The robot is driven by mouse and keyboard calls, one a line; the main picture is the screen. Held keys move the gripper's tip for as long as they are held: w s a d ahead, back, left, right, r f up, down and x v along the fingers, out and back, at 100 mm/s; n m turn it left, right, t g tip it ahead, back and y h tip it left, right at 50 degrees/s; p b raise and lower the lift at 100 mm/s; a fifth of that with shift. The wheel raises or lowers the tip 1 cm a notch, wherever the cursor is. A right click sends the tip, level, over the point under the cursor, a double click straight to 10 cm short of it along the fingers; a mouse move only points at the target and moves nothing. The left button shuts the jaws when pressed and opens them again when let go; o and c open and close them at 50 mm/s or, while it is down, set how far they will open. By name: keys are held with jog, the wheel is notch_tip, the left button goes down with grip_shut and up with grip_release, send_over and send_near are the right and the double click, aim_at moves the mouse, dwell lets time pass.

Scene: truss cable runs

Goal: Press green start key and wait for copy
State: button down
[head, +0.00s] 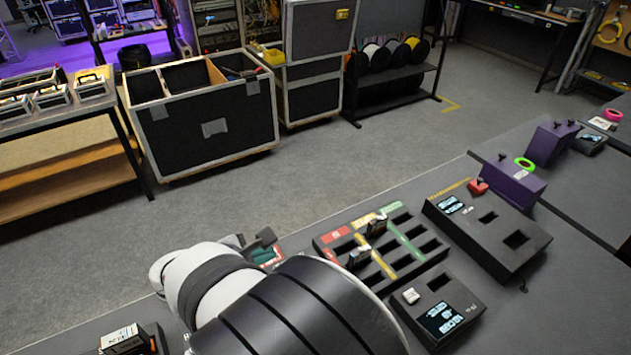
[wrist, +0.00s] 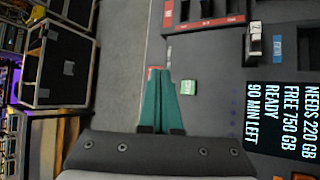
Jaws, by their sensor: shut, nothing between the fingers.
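The green key (wrist: 188,88) is a small square with pale marking on a dark surface in the wrist view. My gripper (wrist: 162,76) has teal fingers, shut together with nothing between them. Its tips are just left of the green key in that view, apart from it in the picture; the height gap cannot be told. A screen (wrist: 283,118) to the right reads NEEDS 220 GB, FREE 750 GB, READY, 90 MIN LEFT. In the head view my gripper (head: 264,250) shows only in part behind my arm, and the green key is not visible there.
A slotted tray (head: 405,262) with red, yellow and green labels holds some upright cards. A black box with a screen (head: 465,312) and a larger box with slots (head: 490,240) stand to the right. Purple blocks (head: 512,184) stand beyond.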

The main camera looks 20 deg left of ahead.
jog(key=shift+f, duration=0.1)
jog(key=shift+f, duration=4.35)
jog(key=shift+f, duration=0.4)
jog(key=shift+f, duration=0.5)
jog(key=shift+r, duration=0.95)
jog(key=shift+r, duration=0.1)
jog(key=shift+r, duration=2.4)
